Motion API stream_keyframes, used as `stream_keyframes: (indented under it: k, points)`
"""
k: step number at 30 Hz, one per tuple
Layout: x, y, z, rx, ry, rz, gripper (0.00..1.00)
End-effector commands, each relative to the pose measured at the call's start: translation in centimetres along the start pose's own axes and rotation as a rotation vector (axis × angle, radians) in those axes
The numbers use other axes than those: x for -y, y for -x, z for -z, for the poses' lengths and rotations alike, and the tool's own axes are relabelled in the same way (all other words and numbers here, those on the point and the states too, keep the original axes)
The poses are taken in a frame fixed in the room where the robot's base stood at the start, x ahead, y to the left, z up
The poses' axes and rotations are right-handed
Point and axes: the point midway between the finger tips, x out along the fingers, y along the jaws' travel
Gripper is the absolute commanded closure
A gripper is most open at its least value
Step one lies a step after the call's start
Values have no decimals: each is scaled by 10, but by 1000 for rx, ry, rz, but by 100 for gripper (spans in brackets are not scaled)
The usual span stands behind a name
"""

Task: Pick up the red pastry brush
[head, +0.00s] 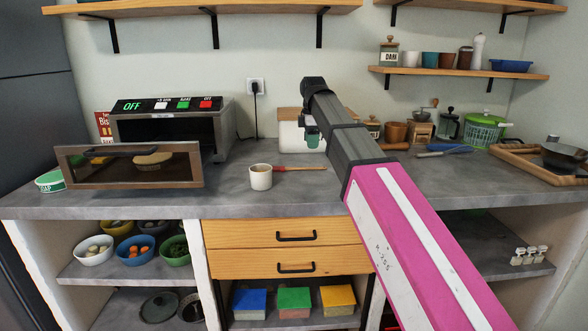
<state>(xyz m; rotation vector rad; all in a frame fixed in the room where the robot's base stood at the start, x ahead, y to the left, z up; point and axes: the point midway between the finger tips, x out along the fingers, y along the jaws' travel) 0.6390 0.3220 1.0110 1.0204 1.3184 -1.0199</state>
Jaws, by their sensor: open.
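The red pastry brush (284,168) lies flat on the grey counter (225,193), just right of a white mug (261,177). Its red end points left at the mug and its thin wooden-looking handle runs right. It is small in view, so fine detail is unclear. My gripper (312,142) hangs above and beyond the handle's right part, pointing down, apart from the brush. The gripper looks empty. It is small and dark, and its fingers are hard to make out.
An oven with its door (130,168) lowered stands at left. A white bin-like box (289,137) with a wooden lid stands behind my gripper. Jars, a green spinner (484,131), a blue item (448,149) and a wooden tray (530,163) fill the right. The counter's front strip is clear.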

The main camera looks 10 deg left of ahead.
Motion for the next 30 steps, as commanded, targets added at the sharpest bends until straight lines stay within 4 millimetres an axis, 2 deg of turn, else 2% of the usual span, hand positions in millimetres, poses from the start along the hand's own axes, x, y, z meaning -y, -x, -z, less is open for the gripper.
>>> stream_keyframes:
  k: [4, 13, 21, 30]
  points:
    - [1, -24, 0, 0, 0, 1, 52]
    - [2, -44, 1, 0, 0, 1, 52]
    - [3, -80, 2, 0, 0, 1, 52]
    - [3, -86, 2, 0, 0, 0, 52]
